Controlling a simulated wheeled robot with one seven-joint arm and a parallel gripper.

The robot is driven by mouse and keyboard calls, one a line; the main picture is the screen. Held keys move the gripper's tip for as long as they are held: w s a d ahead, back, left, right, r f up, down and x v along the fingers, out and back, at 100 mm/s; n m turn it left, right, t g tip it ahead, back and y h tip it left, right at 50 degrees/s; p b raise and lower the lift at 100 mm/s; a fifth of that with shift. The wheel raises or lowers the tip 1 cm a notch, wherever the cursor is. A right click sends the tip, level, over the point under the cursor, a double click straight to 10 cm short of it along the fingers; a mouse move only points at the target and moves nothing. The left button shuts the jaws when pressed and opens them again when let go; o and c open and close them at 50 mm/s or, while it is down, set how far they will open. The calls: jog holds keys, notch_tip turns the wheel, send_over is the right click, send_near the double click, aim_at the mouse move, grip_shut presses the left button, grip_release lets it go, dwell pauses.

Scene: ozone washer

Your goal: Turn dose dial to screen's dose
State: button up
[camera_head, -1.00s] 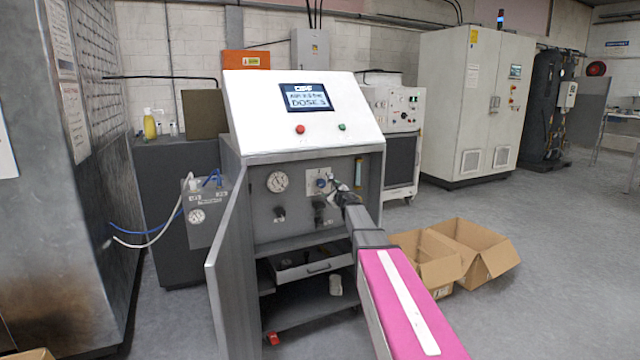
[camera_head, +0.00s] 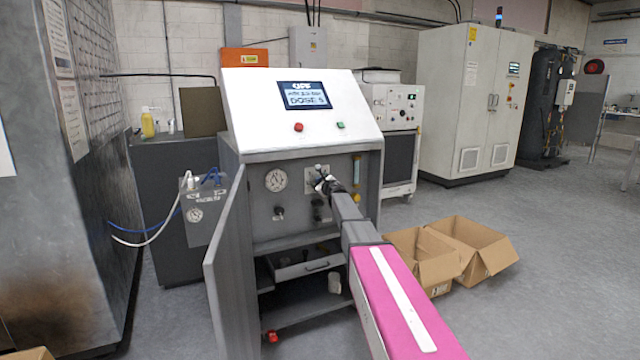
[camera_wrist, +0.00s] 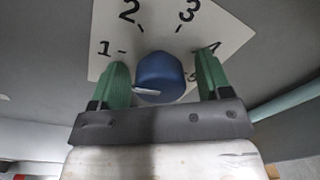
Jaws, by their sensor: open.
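The blue dose dial (camera_wrist: 160,72) stands on a white plate (camera_wrist: 226,24) marked 1, 2, 3, 4 and a partly hidden number that looks like 5. The dial's white pointer (camera_wrist: 145,92) points left, below the 1 mark. My gripper (camera_wrist: 161,62) is open, with one green finger on each side of the dial; gaps seem to show, and I cannot tell contact. In the head view my gripper (camera_head: 322,181) covers most of the dial. The screen (camera_head: 305,95) on the sloped console reads "DOSE" and a small digit, perhaps 5 or 3, not clear.
A pressure gauge (camera_head: 276,180) and a dark knob (camera_head: 279,212) sit on the panel left of the dial. A flowmeter tube (camera_head: 356,172) is to the right. The cabinet door (camera_head: 226,265) stands open at left. Cardboard boxes (camera_head: 440,262) lie on the floor at right.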

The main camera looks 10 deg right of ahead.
jog(key=c, duration=0.9)
